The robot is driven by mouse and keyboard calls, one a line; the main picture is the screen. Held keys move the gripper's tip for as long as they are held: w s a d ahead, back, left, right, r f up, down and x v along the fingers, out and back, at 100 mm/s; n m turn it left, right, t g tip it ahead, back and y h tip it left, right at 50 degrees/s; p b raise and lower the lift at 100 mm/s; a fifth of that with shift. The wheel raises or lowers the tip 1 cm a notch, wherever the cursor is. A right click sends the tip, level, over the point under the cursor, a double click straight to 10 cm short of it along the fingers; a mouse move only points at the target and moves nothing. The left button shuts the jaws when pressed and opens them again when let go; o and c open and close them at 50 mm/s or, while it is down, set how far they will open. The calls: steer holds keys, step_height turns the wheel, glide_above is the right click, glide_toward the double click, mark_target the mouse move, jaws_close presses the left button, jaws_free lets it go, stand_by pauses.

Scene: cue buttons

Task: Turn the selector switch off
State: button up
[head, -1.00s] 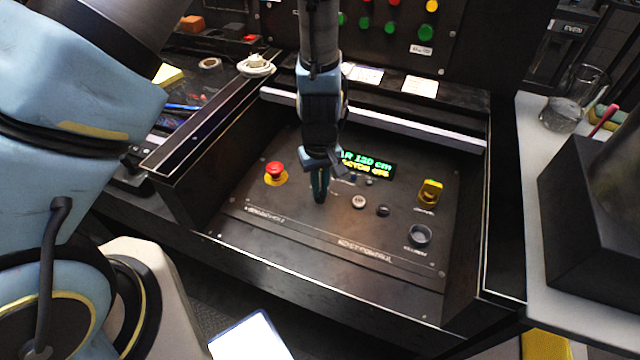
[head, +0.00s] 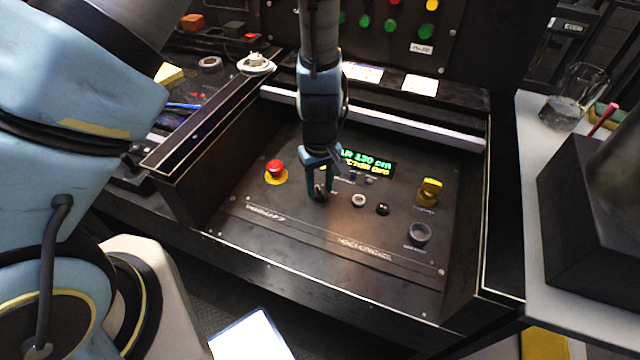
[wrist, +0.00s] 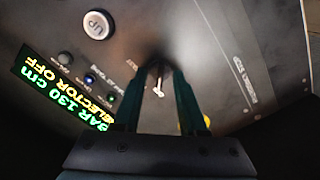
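My gripper (head: 321,192) points down at the sloped control panel, between the red mushroom button and the small round buttons. Its two fingers show a gap in both views; in the wrist view the gripper (wrist: 164,75) straddles a small piece with a white mark (wrist: 158,89), likely the selector switch. The fingers and shadow hide most of it, and I cannot tell whether they touch it. The lit display (head: 366,163) reads "BAR 130 cm" above a second line; in the wrist view the display (wrist: 62,88) shows that line ending in "ELECTOR OFF".
The red mushroom button (head: 276,168) on a yellow base is left of my gripper. Raised side walls and a rail (head: 400,130) border the panel.

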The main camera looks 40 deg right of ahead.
mark_target(320, 190)
step_height(320, 190, up, 11)
steer(key=shift+b, duration=0.4)
steer(key=shift+f, duration=0.15)
stand_by(0.5)
